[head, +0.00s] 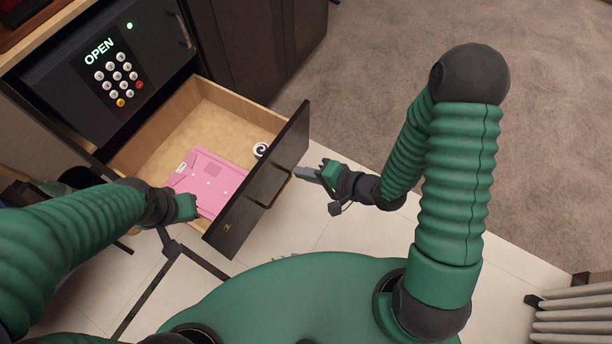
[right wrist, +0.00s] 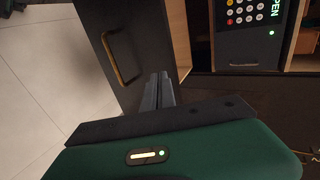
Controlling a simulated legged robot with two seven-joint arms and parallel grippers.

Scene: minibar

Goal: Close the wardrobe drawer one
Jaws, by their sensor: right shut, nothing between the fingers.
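The wardrobe drawer (head: 185,128) is pulled well out below the safe and has light wooden walls. Its black front panel (head: 240,215) carries a brass-edged handle (head: 278,192), which also shows in the right wrist view (right wrist: 122,58). My right gripper (head: 298,173) is shut and empty, its fingertips close to the outer face of the front near its far end; contact is unclear. In the right wrist view its fingers (right wrist: 160,82) point at the panel beside the handle. My left gripper (head: 187,207) is by the drawer's near side; its fingers cannot be made out.
A pink flat item (head: 210,182) and a small black-and-white round thing (head: 260,150) lie in the drawer. A black safe (head: 75,85) showing "OPEN" sits above. Dark thin legs (head: 145,287) stand below my left gripper. Tiled floor (head: 330,232) lies before the drawer; a radiator (head: 575,322) is at lower right.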

